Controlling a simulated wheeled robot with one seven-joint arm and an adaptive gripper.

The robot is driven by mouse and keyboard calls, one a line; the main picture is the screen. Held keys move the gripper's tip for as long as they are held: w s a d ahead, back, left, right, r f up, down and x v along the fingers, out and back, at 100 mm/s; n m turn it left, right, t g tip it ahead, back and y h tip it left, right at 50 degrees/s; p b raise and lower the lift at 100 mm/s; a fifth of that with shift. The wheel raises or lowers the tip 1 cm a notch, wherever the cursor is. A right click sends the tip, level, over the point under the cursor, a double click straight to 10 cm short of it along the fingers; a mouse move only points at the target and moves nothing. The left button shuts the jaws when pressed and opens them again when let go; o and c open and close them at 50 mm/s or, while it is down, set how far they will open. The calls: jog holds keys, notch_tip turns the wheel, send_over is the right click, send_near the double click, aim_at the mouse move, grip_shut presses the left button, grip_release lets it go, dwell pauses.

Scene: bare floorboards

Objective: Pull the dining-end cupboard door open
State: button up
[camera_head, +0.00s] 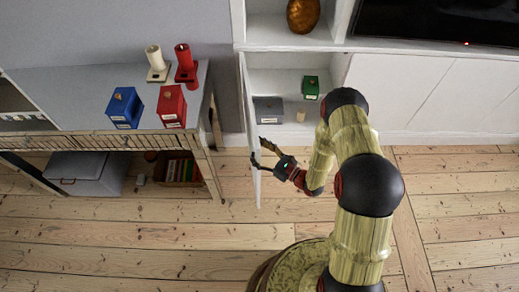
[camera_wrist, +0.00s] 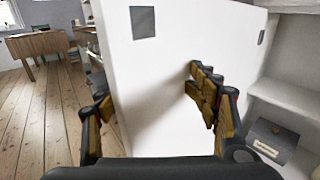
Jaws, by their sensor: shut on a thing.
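The white cupboard door (camera_head: 248,110) stands swung out from the cabinet, roughly square to its front, and shows nearly edge-on in the head view. The same door (camera_wrist: 160,45) fills the middle of the wrist view as a broad white panel with a grey square on it. My gripper (camera_head: 260,154) is at the door's outer part, one finger on each side, shut on it; the fingers also straddle the panel in the wrist view (camera_wrist: 150,92). The open cupboard (camera_head: 275,84) shows its shelves. Where the fingertips touch is partly hidden.
Inside the cupboard are a green box (camera_head: 310,87), a grey box (camera_head: 268,109) and a small beige item (camera_head: 300,116). A sideboard (camera_head: 75,78) with blue and red boxes and candles stands left of the door, with a narrow floor gap between. Floorboards in front are clear.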

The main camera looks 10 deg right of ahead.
jog(key=shift+w+a+r, duration=0.2)
jog(key=shift+a, duration=0.1)
jog(key=o, duration=1.1)
jog(key=shift+d, duration=0.1)
jog(key=c, duration=0.4)
jog(key=shift+s+f, duration=0.1)
jog(key=shift+s+d, duration=0.2)
jog(key=shift+d, duration=0.1)
jog(key=shift+c, duration=0.2)
jog(key=v, duration=1.1)
jog(key=shift+s, duration=0.15)
jog(key=shift+c, duration=0.9)
